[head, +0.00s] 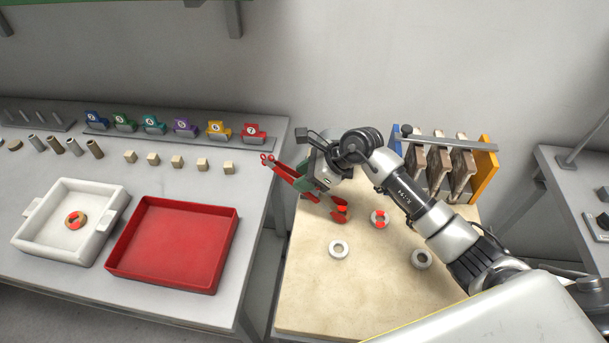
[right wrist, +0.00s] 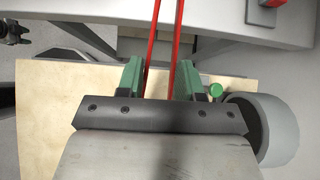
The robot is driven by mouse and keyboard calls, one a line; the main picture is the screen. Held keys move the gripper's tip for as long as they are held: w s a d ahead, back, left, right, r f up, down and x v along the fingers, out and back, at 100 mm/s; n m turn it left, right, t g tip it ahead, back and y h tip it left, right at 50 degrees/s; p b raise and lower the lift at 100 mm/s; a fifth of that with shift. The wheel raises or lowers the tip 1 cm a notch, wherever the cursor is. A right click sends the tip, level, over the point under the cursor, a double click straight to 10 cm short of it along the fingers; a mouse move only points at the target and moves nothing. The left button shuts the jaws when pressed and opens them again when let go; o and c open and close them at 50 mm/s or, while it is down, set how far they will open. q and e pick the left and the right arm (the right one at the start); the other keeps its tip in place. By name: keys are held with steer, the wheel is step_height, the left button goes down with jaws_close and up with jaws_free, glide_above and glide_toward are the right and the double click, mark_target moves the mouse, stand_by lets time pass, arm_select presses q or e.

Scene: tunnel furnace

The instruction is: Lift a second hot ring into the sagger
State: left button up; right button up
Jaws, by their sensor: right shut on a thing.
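The sagger, a white square tray with side lugs (head: 113,220), stands on the left table with one orange-marked ring (head: 76,220) inside. In the right wrist view the red tong arms (right wrist: 153,45) run up out of frame. On the board, an orange-red ring (head: 341,213) lies just below the gripper, partly hidden. Another orange-red and white ring (head: 380,218) lies to its right. My left gripper is not in view.
A rack of brownish slabs (head: 438,166) stands behind. A red tray (head: 172,245) is beside the sagger. Numbered coloured holders (head: 184,128) and small blocks line the left table's back. A gap separates table and board.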

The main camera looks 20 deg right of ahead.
steer(key=shift+r, duration=0.1)
jaws_close()
step_height(320, 180, up, 12)
steer(key=p, duration=0.7)
steer(key=s+d+r+m+t+b, duration=0.1)
steer(key=s+d+m+b, duration=0.1)
steer(key=s, duration=1)
steer(key=shift+s+d+h+b, duration=0.3)
steer(key=shift+d+h+b, duration=0.1)
steer(key=shift+d+b, duration=0.3)
steer(key=shift+w+a, duration=0.1)
